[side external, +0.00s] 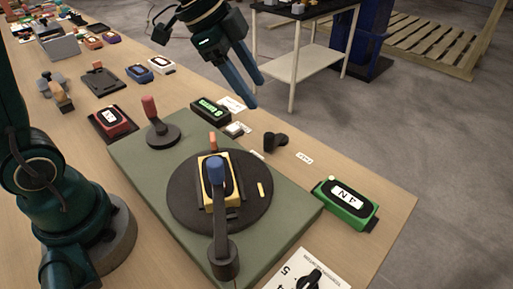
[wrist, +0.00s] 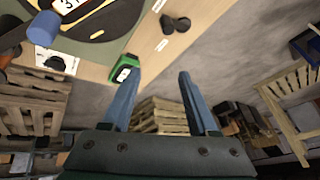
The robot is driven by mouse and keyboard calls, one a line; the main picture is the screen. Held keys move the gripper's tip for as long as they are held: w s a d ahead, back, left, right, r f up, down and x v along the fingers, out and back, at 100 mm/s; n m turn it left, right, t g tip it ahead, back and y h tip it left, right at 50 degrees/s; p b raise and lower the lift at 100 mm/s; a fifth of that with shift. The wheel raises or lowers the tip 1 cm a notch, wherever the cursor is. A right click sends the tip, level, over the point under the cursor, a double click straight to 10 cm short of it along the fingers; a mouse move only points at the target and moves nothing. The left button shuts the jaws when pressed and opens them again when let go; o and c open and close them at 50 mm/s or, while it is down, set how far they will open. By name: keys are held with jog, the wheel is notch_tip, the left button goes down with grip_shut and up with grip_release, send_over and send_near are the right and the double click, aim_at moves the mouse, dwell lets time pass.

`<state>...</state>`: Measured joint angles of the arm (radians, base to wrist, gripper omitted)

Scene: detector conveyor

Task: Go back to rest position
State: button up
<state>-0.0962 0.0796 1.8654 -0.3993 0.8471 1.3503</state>
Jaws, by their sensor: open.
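My gripper (side external: 243,77) hangs above the far edge of the table in the side external view. Its two blue fingers are apart with nothing between them. In the wrist view the gripper (wrist: 157,82) is also open and empty, with floor and pallets behind the fingers. It is clear of the black round turntable (side external: 182,196), which carries a yellow detector (side external: 206,196). A lever with a blue knob (side external: 217,170) stands in front of the detector and covers part of it. The blue knob also shows in the wrist view (wrist: 43,29).
A green base plate (side external: 140,163) bears the turntable and a lever with a red knob (side external: 149,107). A green detector (side external: 345,205) lies at the table's right end. Several detectors and small parts line the table at upper left. A white side table (side external: 303,62) stands behind.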

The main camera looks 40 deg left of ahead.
jog(key=s+a+f+n+y, duration=0.1)
jog(key=s+n, duration=0.5)
jog(key=s, duration=0.2)
jog(key=s+a+f+n+t+y, duration=0.1)
jog(key=s+a+n+y, duration=0.1)
jog(key=s+n, duration=0.4)
jog(key=shift+s, duration=1.2)
